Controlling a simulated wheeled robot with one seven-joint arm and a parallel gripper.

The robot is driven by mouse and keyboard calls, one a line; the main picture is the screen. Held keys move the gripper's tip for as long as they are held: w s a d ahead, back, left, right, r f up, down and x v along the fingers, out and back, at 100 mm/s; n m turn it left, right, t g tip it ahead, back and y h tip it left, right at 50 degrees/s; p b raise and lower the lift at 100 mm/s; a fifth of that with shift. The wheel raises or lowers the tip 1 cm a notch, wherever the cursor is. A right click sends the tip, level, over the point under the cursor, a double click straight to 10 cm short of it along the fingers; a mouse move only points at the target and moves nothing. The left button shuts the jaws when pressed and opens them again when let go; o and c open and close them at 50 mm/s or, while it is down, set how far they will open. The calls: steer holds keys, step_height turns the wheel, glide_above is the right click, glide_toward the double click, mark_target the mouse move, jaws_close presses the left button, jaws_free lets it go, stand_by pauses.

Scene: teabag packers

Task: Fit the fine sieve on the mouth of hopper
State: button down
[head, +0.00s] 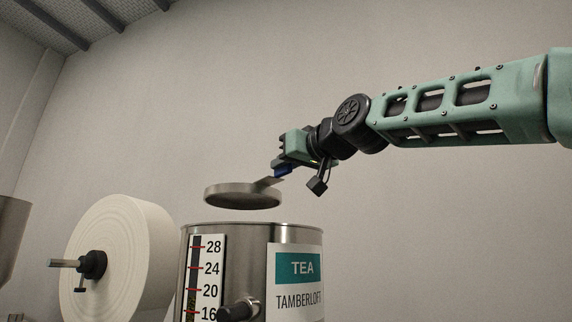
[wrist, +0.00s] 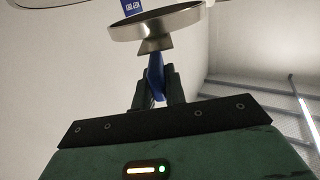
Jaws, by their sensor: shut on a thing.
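The fine sieve (head: 243,197) is a shallow round metal disc with a short handle tab. My gripper (head: 279,171) is shut on the sieve's handle and holds it roughly level in the air. In the wrist view the sieve (wrist: 155,22) shows beyond the shut fingers (wrist: 156,85), with a blue part between them and a blue tag at the sieve's far side. The hopper (head: 252,262) is a steel cylinder marked TEA TAMBERLOFT, with a numbered level scale. The sieve is above the hopper's mouth, apart from the rim. The inside of the mouth is hidden from this low angle.
A large white paper roll (head: 127,257) on a black-hubbed spindle stands left of the hopper. A black knob (head: 238,311) sticks out from the hopper's front. Part of another metal vessel (head: 10,238) shows at the left edge. The space right of the hopper looks clear.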

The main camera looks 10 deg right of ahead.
steer(key=shift+s, duration=0.1)
steer(key=shift+s+f+b, duration=0.1)
steer(key=shift+b, duration=0.35)
step_height(320, 180, down, 5)
steer(key=b, duration=0.5)
steer(key=shift+f, duration=0.2)
steer(key=shift+f+b, duration=1.85)
steer(key=shift+b, duration=0.5)
stand_by(0.8)
steer(key=c, duration=1.4)
jaws_free()
steer(key=shift+o, duration=0.2)
steer(key=b+v, duration=0.9)
steer(key=v, duration=0.8)
steer(key=shift+d, duration=0.25)
